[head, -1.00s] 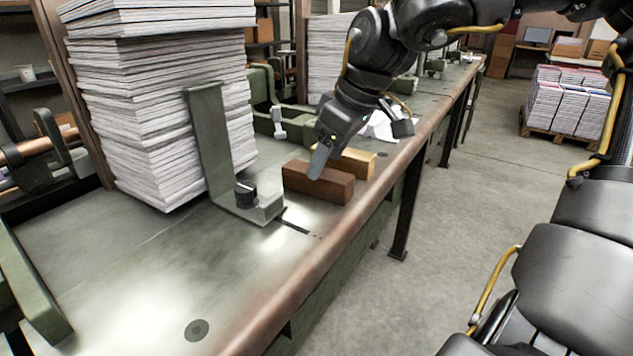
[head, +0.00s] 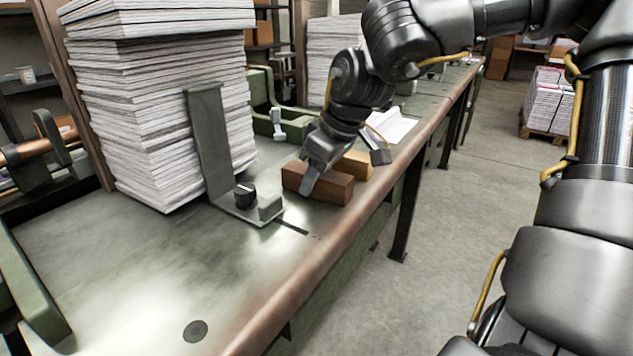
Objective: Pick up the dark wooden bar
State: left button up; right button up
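The dark wooden bar (head: 334,189) lies on the metal bench top, near its right edge. My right gripper (head: 312,180) points down at the bar from above. One finger shows in front of the bar's near long face, left of its middle. The bar appears to rest on the bench. My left gripper is not in view.
A lighter wooden block (head: 357,164) lies just behind the dark bar. An upright metal bracket (head: 211,145) with a black knob (head: 245,194) stands to the left, before a tall paper stack (head: 160,110). White paper (head: 392,126) lies behind. The front bench top is clear.

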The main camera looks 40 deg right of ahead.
jog(key=c, duration=0.5)
jog(key=shift+o, duration=0.2)
jog(key=shift+r, duration=0.1)
jog(key=shift+r, duration=0.45)
notch_tip(320, 180, up, 2)
jog(key=shift+r, duration=0.25)
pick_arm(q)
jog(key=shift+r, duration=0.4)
pick_arm(e)
jog(key=s+a+r, duration=0.9)
jog(key=a, duration=0.1)
jog(key=shift+s+a+r, duration=0.2)
jog(key=shift+r, duration=0.05)
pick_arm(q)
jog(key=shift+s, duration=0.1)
